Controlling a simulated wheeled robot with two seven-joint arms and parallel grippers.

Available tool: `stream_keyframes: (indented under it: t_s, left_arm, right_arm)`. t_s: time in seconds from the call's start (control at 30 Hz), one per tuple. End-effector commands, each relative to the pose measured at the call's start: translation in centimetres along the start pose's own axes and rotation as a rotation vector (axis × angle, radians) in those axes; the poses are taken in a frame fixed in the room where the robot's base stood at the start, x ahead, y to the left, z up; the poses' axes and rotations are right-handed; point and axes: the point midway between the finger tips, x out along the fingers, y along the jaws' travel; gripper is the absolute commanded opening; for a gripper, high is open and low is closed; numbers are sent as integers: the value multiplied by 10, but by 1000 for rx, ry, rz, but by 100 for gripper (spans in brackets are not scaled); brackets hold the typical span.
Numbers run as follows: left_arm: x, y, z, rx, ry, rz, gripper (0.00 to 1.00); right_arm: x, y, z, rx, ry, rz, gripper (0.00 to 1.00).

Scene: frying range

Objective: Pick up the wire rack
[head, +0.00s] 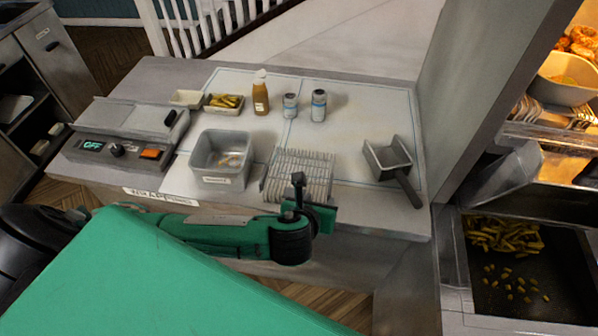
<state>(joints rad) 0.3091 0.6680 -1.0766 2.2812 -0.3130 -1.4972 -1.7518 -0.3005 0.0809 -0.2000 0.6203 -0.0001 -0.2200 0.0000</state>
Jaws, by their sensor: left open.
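The wire rack (300,170) is a pale rack of close parallel bars. It lies near the front edge of the white counter, right of the grey bin. My left gripper (300,192) is at the rack's front edge, with its green and black arm coming in from the left. It is open, and its dark fingers overlap the rack's front side in the picture. I cannot tell whether they touch it. The wrist hides part of the rack's front edge. My right gripper does not show.
A grey bin (222,180) stands close left of the rack. A scoop (388,158) lies to the right. A sauce bottle (261,92) and two shakers (319,105) stand behind. Counter between rack and scoop is clear.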

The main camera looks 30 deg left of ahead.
Motion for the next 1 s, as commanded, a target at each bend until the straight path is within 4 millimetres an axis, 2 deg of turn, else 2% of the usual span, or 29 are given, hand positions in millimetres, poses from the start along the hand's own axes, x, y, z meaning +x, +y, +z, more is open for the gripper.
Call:
stream_keyframes:
  t_s: [0.17,0.27,0.6,0.87,1.0]
  left_arm:
    - [-2,3,8,127,-28,4,41]
    - [9,3,9,134,-29,6,41]
    - [67,3,12,129,-29,4,41]
    - [82,2,12,127,-28,2,41]
    - [94,1,18,127,-27,4,41]
  right_arm:
    - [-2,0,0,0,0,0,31]
    - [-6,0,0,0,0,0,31]
    - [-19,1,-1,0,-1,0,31]
    - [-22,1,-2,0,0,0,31]
    - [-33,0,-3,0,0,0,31]
